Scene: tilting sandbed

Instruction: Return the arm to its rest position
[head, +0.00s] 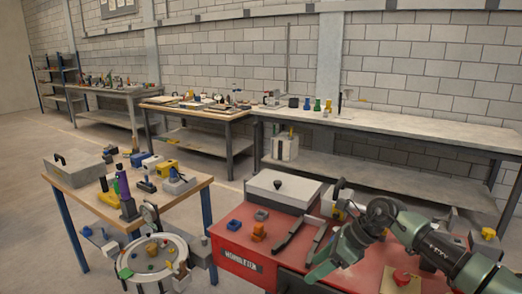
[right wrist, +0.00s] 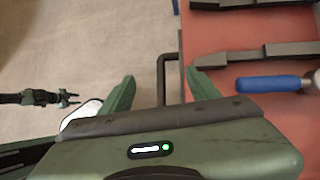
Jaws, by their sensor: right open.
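My right gripper (head: 320,266) is in the lower right of the head view, over the front part of the red workbench (head: 231,246). The left finger is over bare floor and the right one is over the bench's edge. A small dark and green arm end, which looks like my left gripper (right wrist: 66,98), shows at the left of that view. It is too small to tell its jaws. The head view does not show it clearly.
A grey box (head: 283,190) and dark bar-like tools (head: 292,234) lie on the red bench. A blue-handled tool (right wrist: 268,83) lies close right of my right finger. A dark bent handle (right wrist: 163,66) stands along the bench edge. A round sandbed (head: 185,248) stands left.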

